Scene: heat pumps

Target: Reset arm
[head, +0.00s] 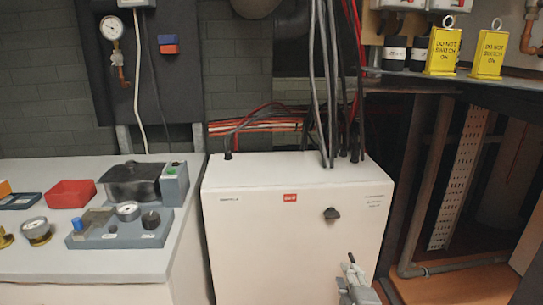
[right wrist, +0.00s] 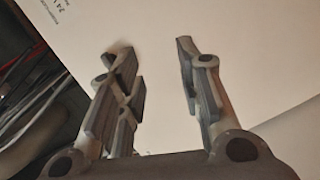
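My right gripper (head: 352,270) shows at the bottom of the head view, in front of the lower right part of the white heat pump cabinet (head: 260,225). In the right wrist view my right gripper (right wrist: 156,55) has its fingers apart with nothing between them. The white panel of the cabinet (right wrist: 240,60) lies behind the fingers there. I cannot tell how far the fingertips are from it. A black knob (head: 331,214) is on the cabinet front, above and left of the gripper. My left gripper is not in view.
A white worktop (head: 80,262) at the left carries a red tray (head: 71,193), gauges and a grey device (head: 118,226). Two yellow "DO NOT SWITCH ON" tags (head: 443,52) (head: 490,54) stand on a shelf at the upper right. An orange board (head: 455,286) lies low at the right.

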